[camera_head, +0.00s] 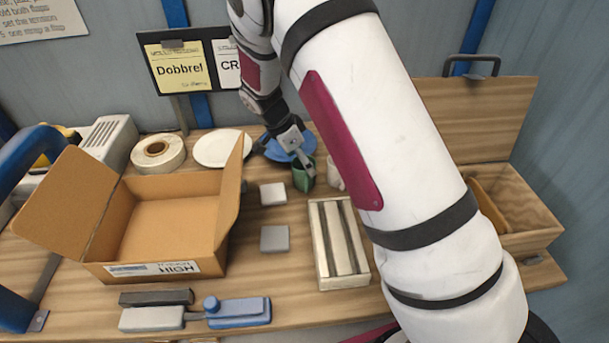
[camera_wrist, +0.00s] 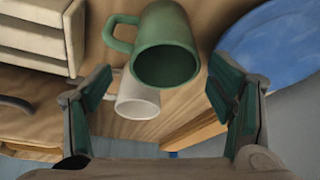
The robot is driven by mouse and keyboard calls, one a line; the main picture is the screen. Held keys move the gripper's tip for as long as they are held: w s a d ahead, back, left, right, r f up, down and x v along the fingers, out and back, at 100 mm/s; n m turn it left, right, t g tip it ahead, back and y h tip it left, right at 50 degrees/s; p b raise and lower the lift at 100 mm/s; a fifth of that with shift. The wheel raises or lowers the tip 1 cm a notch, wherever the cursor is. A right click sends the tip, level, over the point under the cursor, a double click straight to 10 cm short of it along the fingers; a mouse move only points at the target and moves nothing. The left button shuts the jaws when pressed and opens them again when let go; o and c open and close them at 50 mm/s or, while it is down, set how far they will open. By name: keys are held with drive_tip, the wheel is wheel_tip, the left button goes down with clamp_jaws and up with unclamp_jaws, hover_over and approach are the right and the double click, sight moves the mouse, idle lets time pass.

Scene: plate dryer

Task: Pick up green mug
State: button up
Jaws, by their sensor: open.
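A green mug (camera_head: 304,175) stands on the wooden bench in the head view, partly hidden behind my gripper (camera_head: 301,157). In the wrist view the green mug (camera_wrist: 167,45) is at the top middle, its opening facing the camera and its handle to the left. My gripper (camera_wrist: 162,112) is open and empty there, its fingers at the left and right. The mug lies ahead of the fingertips, roughly between their lines. Whether a fingertip touches it I cannot tell.
A white mug (camera_head: 334,174) stands close beside the green one. A blue plate (camera_head: 284,149) and a white plate (camera_head: 216,148) lie behind and to the left. A slatted wooden rack (camera_head: 323,262) is in front. An open cardboard box (camera_head: 170,215) is at the left, a wooden box (camera_head: 525,206) at the right.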

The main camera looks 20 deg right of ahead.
drive_tip(key=shift+w+a+p+x, duration=0.1)
drive_tip(key=shift+p+x, duration=0.2)
drive_tip(key=shift+x, duration=1.25)
drive_tip(key=shift+w+a+p+x, duration=0.15)
drive_tip(key=shift+p+x, duration=0.1)
drive_tip(key=shift+x, duration=1.35)
drive_tip(key=c, duration=1.5)
